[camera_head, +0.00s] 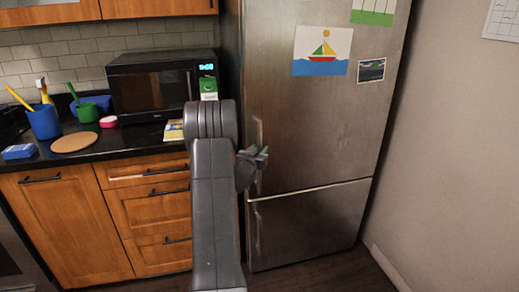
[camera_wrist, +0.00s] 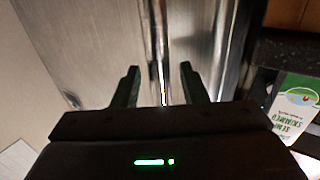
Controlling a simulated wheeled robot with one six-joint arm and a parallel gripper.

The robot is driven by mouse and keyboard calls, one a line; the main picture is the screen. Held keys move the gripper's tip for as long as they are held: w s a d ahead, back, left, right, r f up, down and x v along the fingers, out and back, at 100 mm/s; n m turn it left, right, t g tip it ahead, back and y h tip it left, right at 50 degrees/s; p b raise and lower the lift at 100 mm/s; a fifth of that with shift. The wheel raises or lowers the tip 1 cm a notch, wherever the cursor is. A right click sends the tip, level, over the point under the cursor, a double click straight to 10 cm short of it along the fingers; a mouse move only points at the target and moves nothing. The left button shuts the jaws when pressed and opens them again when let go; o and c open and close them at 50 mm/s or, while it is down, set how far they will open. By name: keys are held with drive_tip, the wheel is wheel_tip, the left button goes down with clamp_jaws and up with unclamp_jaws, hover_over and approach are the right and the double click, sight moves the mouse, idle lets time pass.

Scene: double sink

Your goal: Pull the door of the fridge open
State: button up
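The fridge (camera_head: 310,120) is a tall stainless steel unit right of the counter, with a large upper door and a lower door, both shut. A slim vertical handle (camera_head: 259,140) runs along the left edge of the upper door. My gripper (camera_head: 262,155) is at the lower part of this handle, and my arm hides some of the area to its left. In the wrist view my gripper (camera_wrist: 162,85) is open, its two dark fingers apart, with the handle (camera_wrist: 157,45) running between them. I cannot tell whether either finger touches it.
A black microwave (camera_head: 160,85) and a green-white carton (camera_head: 208,88) stand on the counter left of the fridge. The carton also shows in the wrist view (camera_wrist: 294,108). A wall (camera_head: 455,150) stands close on the right. Floor is free before the fridge.

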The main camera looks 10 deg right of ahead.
drive_tip(key=shift+w+d, duration=0.25)
drive_tip(key=shift+w, duration=0.2)
clamp_jaws()
drive_tip(key=shift+s, duration=0.1)
